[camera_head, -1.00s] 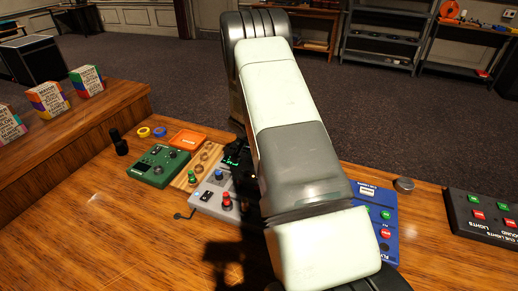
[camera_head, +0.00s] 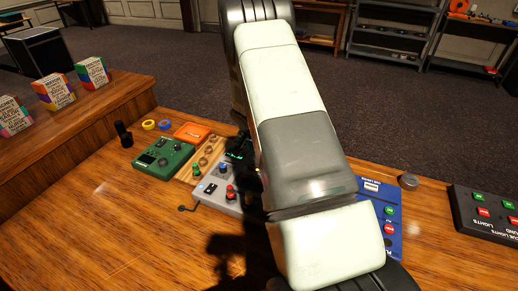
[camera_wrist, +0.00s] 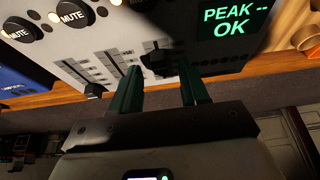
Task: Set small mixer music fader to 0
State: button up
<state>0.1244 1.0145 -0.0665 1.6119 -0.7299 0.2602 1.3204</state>
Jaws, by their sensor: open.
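The small mixer is a light grey panel (camera_wrist: 115,40) filling the upper part of the wrist view, with fader slots, MUTE buttons and a green "PEAK -- OK" display (camera_wrist: 228,20). A black fader cap (camera_wrist: 155,58) lies between and slightly beyond my fingertips; I cannot tell whether they touch it. Another black fader cap (camera_wrist: 95,90) sits left of the fingers. My gripper (camera_wrist: 160,72) is open, its two green fingers apart. In the head view, a grey panel (camera_head: 213,200) with red and blue knobs shows; my arm covers its right side. Fader labels are not readable.
A green box (camera_head: 163,160) and an orange item (camera_head: 191,131) lie left of the grey panel. A blue panel (camera_head: 393,248) is partly behind my arm. A black lights panel (camera_head: 485,218) stands at right. The desk's front left is clear.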

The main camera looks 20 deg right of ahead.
jog(key=v, duration=0.9)
jog(key=shift+r, duration=0.25)
jog(key=shift+s+a+r, duration=0.1)
jog(key=s+a+r+n, duration=0.1)
jog(key=s+a+r, duration=0.1)
jog(key=s+r, duration=0.35)
jog(key=s+a+r+n+t, duration=0.1)
jog(key=s+a+r, duration=0.15)
jog(key=r, duration=0.65)
jog(key=s+a+r+n, duration=0.1)
jog(key=s+r, duration=0.3)
jog(key=r, duration=0.4)
jog(key=s+a+r+n+y, duration=0.1)
jog(key=s+a+r+n, duration=0.2)
jog(key=s, duration=0.8)
jog(key=s+a+r+n+t+y, duration=0.1)
jog(key=s+a+r+n+y, duration=0.1)
jog(key=s, duration=0.9)
jog(key=shift+a+r+n, duration=0.7)
jog(key=shift+a+r, duration=0.2)
jog(key=shift+s, duration=0.1)
